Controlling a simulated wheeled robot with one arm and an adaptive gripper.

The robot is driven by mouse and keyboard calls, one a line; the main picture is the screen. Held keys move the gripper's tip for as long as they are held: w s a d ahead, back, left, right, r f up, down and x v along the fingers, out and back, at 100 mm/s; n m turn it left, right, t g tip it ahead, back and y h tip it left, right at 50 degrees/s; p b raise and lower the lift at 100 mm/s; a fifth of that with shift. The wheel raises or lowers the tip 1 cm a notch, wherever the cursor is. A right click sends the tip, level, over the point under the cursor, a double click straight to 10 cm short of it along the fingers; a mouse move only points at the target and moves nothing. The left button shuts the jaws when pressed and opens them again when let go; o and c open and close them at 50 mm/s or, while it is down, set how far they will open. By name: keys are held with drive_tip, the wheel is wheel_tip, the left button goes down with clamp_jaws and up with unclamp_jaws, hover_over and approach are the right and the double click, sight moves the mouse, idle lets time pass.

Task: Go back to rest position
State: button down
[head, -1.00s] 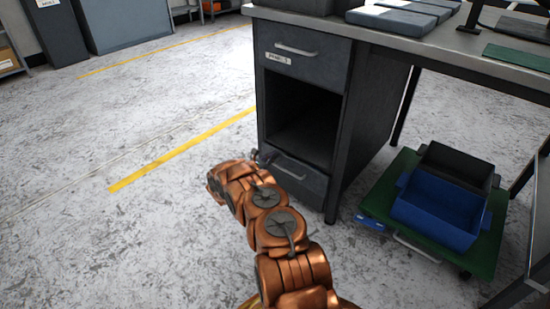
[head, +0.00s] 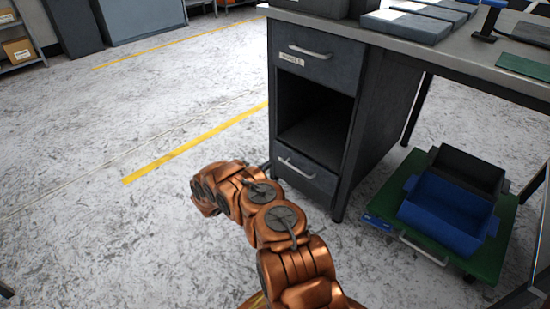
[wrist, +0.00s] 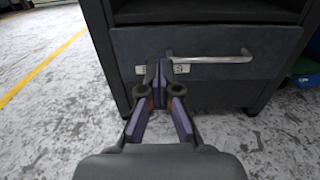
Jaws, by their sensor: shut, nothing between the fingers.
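My gripper (wrist: 160,84) shows in the wrist view with its fingers together and nothing between them. It is in front of the bottom drawer (wrist: 215,60) of the desk cabinet, and its tips overlap the drawer's label in the picture. The drawer's metal handle (wrist: 208,58) lies just right of the tips; I see no grip on it. In the head view my copper arm reaches up left toward the cabinet (head: 350,110), and the gripper itself is hidden behind the arm. The bottom drawer (head: 305,180) looks shut.
The cabinet has an open middle compartment (head: 315,120) and a top drawer (head: 315,58). A green trolley (head: 490,255) carrying a blue bin (head: 445,215) and a dark bin stands right, under the desk (head: 480,70). Floor to the left is clear, with a yellow line (head: 190,145).

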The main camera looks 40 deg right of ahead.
drive_tip(key=shift+a+p, duration=0.3)
drive_tip(key=shift+a, duration=1.2)
drive_tip(key=s+d+r+m+g+y+p, duration=0.1)
drive_tip(key=s+r+m+g+p, duration=0.3)
drive_tip(key=r, duration=1)
drive_tip(key=s+r+m+g+y+p, duration=0.1)
drive_tip(key=s+r+m+p, duration=0.4)
drive_tip(key=r, duration=0.8)
drive_tip(key=s+a+r+m+g+y+p, duration=0.1)
drive_tip(key=s+a+r+g+y+p, duration=0.25)
drive_tip(key=r, duration=0.55)
drive_tip(key=s+a+r+m+t+p, duration=0.1)
drive_tip(key=s+a+r+m+p, duration=0.1)
drive_tip(key=s+r+p, duration=0.55)
drive_tip(key=s+a+r+m+t+y+p, duration=0.1)
drive_tip(key=s+a+r+y+p, duration=0.3)
drive_tip(key=a+r, duration=0.5)
drive_tip(key=s+a+r+m+t+y+p, duration=0.2)
drive_tip(key=s+a+r+m+y+p, duration=0.1)
drive_tip(key=s+a+r+p, duration=0.6)
drive_tip(key=s+a+r+m+t+y+p, duration=0.1)
drive_tip(key=s+a+r+y+p, duration=0.4)
drive_tip(key=a, duration=0.9)
drive_tip(key=s+r+m+p, duration=0.1)
drive_tip(key=s+r+p, duration=0.1)
drive_tip(key=s+r, duration=0.2)
drive_tip(key=shift+s+a+r+m, duration=0.2)
drive_tip(key=shift+s+r+m, duration=0.15)
drive_tip(key=shift+r, duration=0.45)
drive_tip(key=shift+t+y, duration=0.25)
